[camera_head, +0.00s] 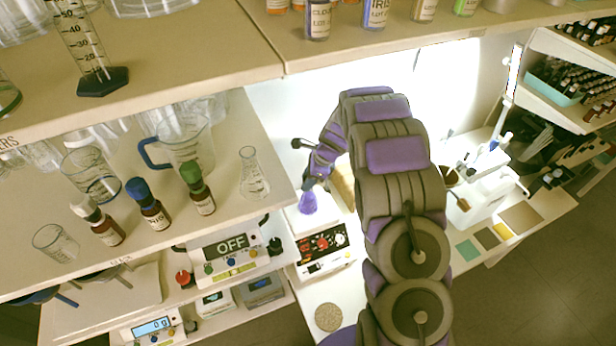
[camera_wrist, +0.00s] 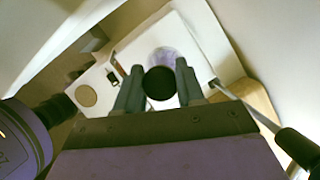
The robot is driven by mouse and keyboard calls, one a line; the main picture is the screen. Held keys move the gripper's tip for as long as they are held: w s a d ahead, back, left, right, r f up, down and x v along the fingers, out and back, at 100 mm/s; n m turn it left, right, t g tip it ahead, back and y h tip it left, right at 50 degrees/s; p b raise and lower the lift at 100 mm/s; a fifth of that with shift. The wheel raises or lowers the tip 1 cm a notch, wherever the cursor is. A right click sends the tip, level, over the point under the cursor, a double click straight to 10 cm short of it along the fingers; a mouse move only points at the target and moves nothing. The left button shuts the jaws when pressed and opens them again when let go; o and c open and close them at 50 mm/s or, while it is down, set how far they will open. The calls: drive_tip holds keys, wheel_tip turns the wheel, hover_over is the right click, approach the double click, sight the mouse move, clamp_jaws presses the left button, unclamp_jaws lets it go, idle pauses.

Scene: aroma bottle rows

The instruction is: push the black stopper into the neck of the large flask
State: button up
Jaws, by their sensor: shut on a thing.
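The large flask (camera_head: 308,203) holds purple liquid and stands on a white-topped stirrer plate below my gripper (camera_head: 316,178). In the wrist view, my gripper (camera_wrist: 159,88) is shut on the round black stopper (camera_wrist: 159,83), seen end-on between the two fingers. The flask's purple body (camera_wrist: 166,56) shows just beyond the stopper there. The stopper hides the flask's neck in the wrist view, so I cannot tell whether the two touch. In the head view the gripper and arm cover the stopper.
A stirrer with red and white controls (camera_head: 322,247) is on the bench under the flask. A shelf to the left carries a clear conical flask (camera_head: 253,178), dropper bottles (camera_head: 198,190) and a blue-handled jug (camera_head: 182,145). A thin rod with a black knob (camera_wrist: 298,147) runs close right of my gripper.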

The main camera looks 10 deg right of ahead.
drive_tip(key=o, duration=1)
